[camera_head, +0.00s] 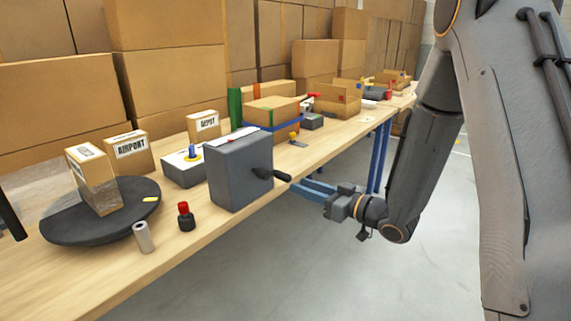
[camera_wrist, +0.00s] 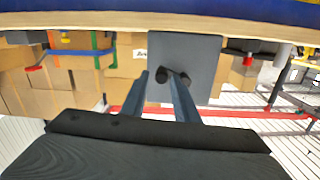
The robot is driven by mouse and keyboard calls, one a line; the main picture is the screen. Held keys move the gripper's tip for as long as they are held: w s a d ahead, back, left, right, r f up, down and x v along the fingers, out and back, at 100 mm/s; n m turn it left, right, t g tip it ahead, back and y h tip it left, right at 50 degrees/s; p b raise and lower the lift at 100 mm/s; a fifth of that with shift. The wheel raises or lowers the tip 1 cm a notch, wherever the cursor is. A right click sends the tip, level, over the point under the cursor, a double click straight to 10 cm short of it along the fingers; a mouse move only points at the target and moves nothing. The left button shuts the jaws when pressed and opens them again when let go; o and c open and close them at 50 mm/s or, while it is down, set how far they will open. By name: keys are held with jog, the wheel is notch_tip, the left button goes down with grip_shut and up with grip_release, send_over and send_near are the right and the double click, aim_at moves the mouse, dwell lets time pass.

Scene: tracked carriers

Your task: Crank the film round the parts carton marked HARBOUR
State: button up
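A brown carton (camera_head: 92,172) stands upright on a round dark turntable (camera_head: 62,225); its top label is too small to read, and its lower part looks shiny, as if under clear film. A grey box (camera_head: 238,170) stands to the right, with a black crank handle (camera_head: 282,176) sticking out of its right side. My gripper (camera_head: 302,188) is at the table's front edge, its blue fingers apart and pointing at the handle. In the wrist view the handle's dark end (camera_wrist: 162,75) shows near the fingertips (camera_wrist: 158,78), with the grey box (camera_wrist: 195,50) behind. I cannot tell whether they touch.
Cartons marked AIRPORT (camera_head: 130,150) and DEPOT (camera_head: 204,125) stand behind. A grey unit with a blue knob (camera_head: 184,168), a red-topped black piece (camera_head: 186,217) and a pale cylinder (camera_head: 143,237) are nearby. More cartons line the back. The floor in front is clear.

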aim_at(290, 178)
jog(key=shift+y, duration=0.3)
jog(key=x, duration=0.2)
jog(key=p+x, duration=0.1)
jog(key=x, duration=0.1)
jog(key=r+x, duration=0.1)
jog(key=x, duration=0.2)
jog(key=shift+s, duration=0.1)
grip_shut()
